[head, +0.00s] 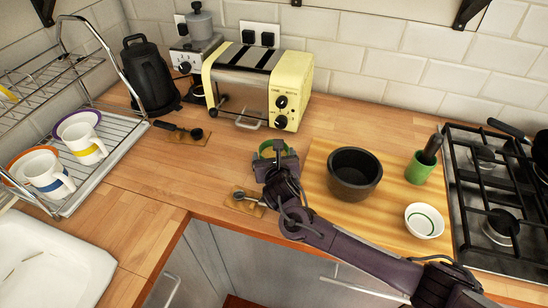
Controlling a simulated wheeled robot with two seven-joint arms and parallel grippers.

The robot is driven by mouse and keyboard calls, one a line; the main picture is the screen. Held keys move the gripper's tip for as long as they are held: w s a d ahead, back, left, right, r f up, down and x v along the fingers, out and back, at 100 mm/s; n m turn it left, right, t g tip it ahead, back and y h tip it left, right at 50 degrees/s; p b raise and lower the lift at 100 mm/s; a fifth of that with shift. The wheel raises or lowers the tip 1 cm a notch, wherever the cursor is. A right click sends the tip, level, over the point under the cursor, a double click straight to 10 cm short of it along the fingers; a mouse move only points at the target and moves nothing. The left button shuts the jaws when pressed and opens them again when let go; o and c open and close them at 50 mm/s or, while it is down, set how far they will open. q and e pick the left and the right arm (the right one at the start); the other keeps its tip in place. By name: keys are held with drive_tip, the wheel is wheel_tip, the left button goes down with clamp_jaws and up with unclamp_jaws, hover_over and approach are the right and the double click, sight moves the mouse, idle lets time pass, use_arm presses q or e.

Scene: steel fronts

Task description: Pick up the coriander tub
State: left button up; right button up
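A small round container with a green rim (273,146) stands on the wooden worktop in front of the toaster. It is probably the coriander tub, but no label can be read. My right gripper (274,160) is right at its near side and covers its lower part. My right arm reaches in from the lower right. The fingers are hidden behind the gripper body and the tub, so I cannot tell whether they are open or shut, or touching it. My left gripper is not in view.
A wooden board (318,205) right of the gripper holds a dark bowl (355,174), a green mortar with pestle (420,168) and a white bowl (424,220). A yellow toaster (240,88) stands behind. The hob (500,200) is right, the dish rack (105,150) left.

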drive_tip(key=c, duration=0.7)
